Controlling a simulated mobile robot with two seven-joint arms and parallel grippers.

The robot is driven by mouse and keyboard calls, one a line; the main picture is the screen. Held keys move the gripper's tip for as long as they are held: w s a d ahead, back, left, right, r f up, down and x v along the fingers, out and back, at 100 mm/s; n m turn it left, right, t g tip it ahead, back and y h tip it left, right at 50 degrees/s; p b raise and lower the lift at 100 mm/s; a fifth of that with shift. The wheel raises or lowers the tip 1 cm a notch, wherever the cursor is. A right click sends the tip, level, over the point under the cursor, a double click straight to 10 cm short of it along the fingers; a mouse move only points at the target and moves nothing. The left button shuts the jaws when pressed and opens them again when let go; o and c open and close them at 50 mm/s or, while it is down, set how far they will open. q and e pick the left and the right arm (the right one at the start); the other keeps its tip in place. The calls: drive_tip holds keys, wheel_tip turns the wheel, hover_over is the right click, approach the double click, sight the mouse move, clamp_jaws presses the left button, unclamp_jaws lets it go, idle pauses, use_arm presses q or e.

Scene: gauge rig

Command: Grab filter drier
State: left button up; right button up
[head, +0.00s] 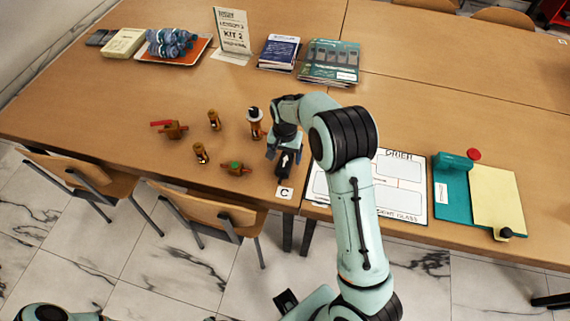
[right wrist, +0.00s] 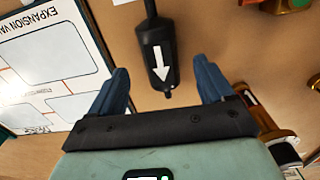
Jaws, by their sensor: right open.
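The filter drier (head: 284,168) is a black cylinder with a white arrow, on the wooden table near its front edge, beside a card marked C (head: 284,192). It also shows in the right wrist view (right wrist: 158,52), its arrow pointing toward my gripper and its thin end stub nearest the palm. My right gripper (right wrist: 160,78) is open, with a blue finger on each side of the drier's line and clear gaps to both. In the head view my right gripper (head: 284,146) hangs over the drier's far end and partly hides it. My left gripper is not in view.
Several brass fittings stand left of the drier, including a red-handled valve (head: 172,129), a green-marked one (head: 235,168) and a black-and-white-topped one (head: 254,122). A white diagram board (head: 400,190) and a teal stand (head: 452,190) lie right. An orange tray (head: 198,48) is at the back.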

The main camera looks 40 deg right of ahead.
sight(285, 160)
wheel_tip(285, 160, down, 4)
drive_tip(key=shift+w+d+f, duration=0.1)
drive_tip(key=shift+f, duration=0.15)
drive_tip(key=c, duration=1.2)
drive_tip(key=shift+r, duration=0.15)
